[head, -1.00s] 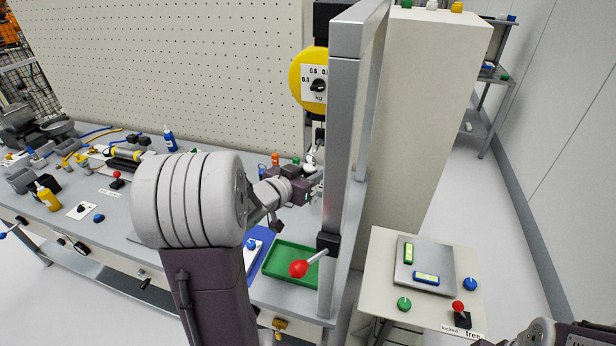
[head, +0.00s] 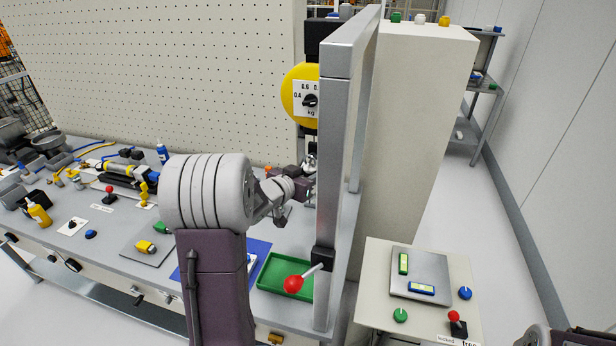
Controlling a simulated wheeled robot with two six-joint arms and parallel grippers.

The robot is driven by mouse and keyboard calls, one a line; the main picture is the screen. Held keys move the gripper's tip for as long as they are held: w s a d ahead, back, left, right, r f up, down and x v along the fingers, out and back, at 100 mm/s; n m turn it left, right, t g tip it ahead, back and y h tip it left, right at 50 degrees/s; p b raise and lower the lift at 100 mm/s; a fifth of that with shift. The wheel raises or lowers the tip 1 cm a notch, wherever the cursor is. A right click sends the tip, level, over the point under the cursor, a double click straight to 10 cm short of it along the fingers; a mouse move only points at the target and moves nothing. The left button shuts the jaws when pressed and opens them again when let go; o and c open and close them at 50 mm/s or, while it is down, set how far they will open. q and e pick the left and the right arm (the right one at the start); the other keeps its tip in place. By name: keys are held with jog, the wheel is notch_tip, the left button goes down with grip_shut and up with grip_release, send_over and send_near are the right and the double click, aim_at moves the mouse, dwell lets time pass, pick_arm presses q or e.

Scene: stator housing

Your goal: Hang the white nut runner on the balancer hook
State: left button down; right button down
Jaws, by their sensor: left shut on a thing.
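My left gripper (head: 307,188) is beside the metal post, just below the yellow balancer (head: 300,97). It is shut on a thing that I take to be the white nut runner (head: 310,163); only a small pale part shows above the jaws. The gripper and post hide the rest. A short dark and grey piece hangs under the balancer dial, close above the pale part. The hook is too small and covered to make out, so I cannot tell whether the nut runner hangs on it. My right gripper is out of view; only part of my right arm shows at the bottom right.
The upright post (head: 335,190) stands directly right of the gripper, with a red-knobbed lever (head: 293,284) low on it. A green tray (head: 268,272) and a blue mat (head: 259,247) lie below. A small control stand (head: 378,270) is at the right. Tools crowd the bench's left.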

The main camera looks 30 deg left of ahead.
pick_arm(q)
jog(key=shift+w+r, duration=0.15)
jog(key=shift+w, duration=0.15)
jog(key=shift+w+a+f, duration=0.1)
jog(key=shift+w+f, duration=0.1)
jog(key=shift+f, duration=0.25)
jog(key=c, duration=0.8)
grip_release()
jog(key=shift+s, duration=0.1)
jog(key=shift+c, duration=0.2)
jog(key=shift+f, duration=0.15)
jog(key=shift+p+v, duration=0.5)
jog(key=shift+v, duration=1.75)
